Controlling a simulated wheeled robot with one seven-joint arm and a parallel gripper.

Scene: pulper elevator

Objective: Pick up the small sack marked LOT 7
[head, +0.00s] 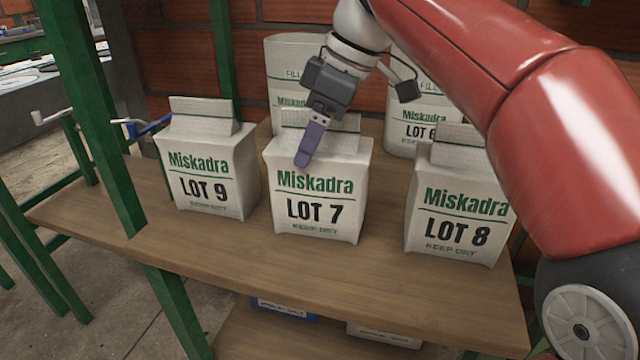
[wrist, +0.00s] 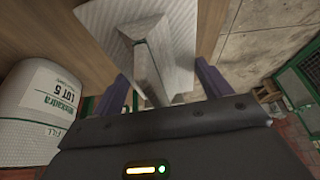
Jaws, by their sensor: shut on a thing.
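The small white sack marked LOT 7 (head: 318,195) stands upright on the wooden shelf, in the middle of the front row, with its folded top up. My gripper (head: 306,148) reaches down onto it from above and behind. One purple finger shows in front of the sack's folded top; the other is hidden in the head view. In the wrist view, the sack's top fold (wrist: 150,58) lies between the two purple fingers of my gripper (wrist: 162,82), and the jaws are shut on it. The sack appears to rest on the shelf.
LOT 9 (head: 205,180) stands left of it and LOT 8 (head: 458,215) right, each with a gap. Larger sacks stand behind, one marked LOT 6 (head: 420,130); LOT 5 (wrist: 45,100) shows in the wrist view. A green post (head: 95,130) rises at the shelf's left.

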